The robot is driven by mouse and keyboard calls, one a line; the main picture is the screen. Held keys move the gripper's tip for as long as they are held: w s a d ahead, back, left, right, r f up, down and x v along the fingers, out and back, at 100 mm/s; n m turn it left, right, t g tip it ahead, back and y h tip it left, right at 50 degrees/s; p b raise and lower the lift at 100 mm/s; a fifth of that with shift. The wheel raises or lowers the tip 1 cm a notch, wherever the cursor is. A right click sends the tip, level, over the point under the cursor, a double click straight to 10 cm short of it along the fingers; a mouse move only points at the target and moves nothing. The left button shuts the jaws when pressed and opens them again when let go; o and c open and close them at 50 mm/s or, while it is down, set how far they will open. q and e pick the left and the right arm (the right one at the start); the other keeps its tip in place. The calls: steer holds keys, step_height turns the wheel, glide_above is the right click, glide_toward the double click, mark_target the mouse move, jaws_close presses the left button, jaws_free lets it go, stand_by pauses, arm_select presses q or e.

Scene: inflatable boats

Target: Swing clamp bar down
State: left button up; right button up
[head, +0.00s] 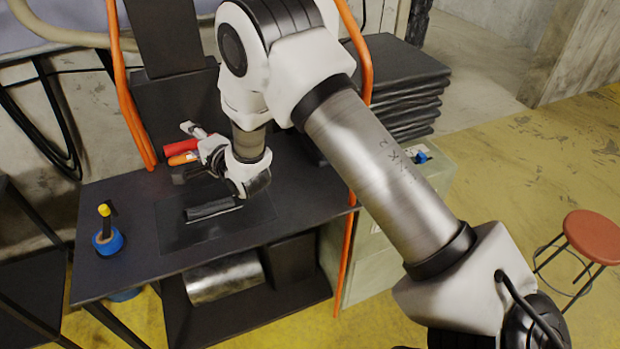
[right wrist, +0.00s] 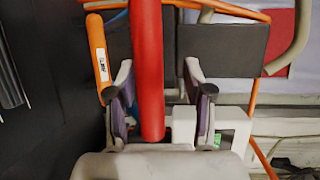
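A red bar (head: 182,146) shows just above an orange handle (head: 183,159) over the back of the black workbench. My right gripper (head: 188,152) is at the red bar, with its fingers spread. In the right wrist view the red bar (right wrist: 147,60) runs between the two open fingers (right wrist: 160,88), with a clear gap on the right finger's side. I cannot tell whether the left finger touches it. The orange handle (right wrist: 98,50) lies outside the left finger. Which part is the clamp bar is not clear, and its pivot is hidden. My left gripper is out of view.
A dark bar (head: 212,209) lies on a dark mat (head: 180,236) on the bench. A blue tape roll (head: 108,243) with a yellow-topped item stands at the left. A stack of black sheets (head: 405,85) is behind right. A red stool (head: 592,236) stands far right.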

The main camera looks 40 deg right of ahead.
steer(key=s+b, duration=0.3)
steer(key=s, duration=0.5)
steer(key=s+d+f+g+h, duration=0.1)
steer(key=s+f+g, duration=0.3)
steer(key=f, duration=0.6)
steer(key=s+d+f+g, duration=0.1)
steer(key=s+f, duration=0.5)
steer(key=f, duration=0.4)
arm_select(q)
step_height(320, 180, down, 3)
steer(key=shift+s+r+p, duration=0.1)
steer(key=shift+p, duration=0.45)
arm_select(e)
steer(key=s+f+n+g, duration=0.4)
steer(key=s+f, duration=0.2)
steer(key=s, duration=0.4)
steer(key=s+d+f+n+g, duration=0.1)
steer(key=s+f+n+g, duration=0.3)
steer(key=s+f, duration=0.3)
steer(key=s, duration=0.4)
steer(key=shift+d+n+g+h, duration=0.3)
steer(key=shift+n+h, duration=0.1)
steer(key=shift+w, duration=0.1)
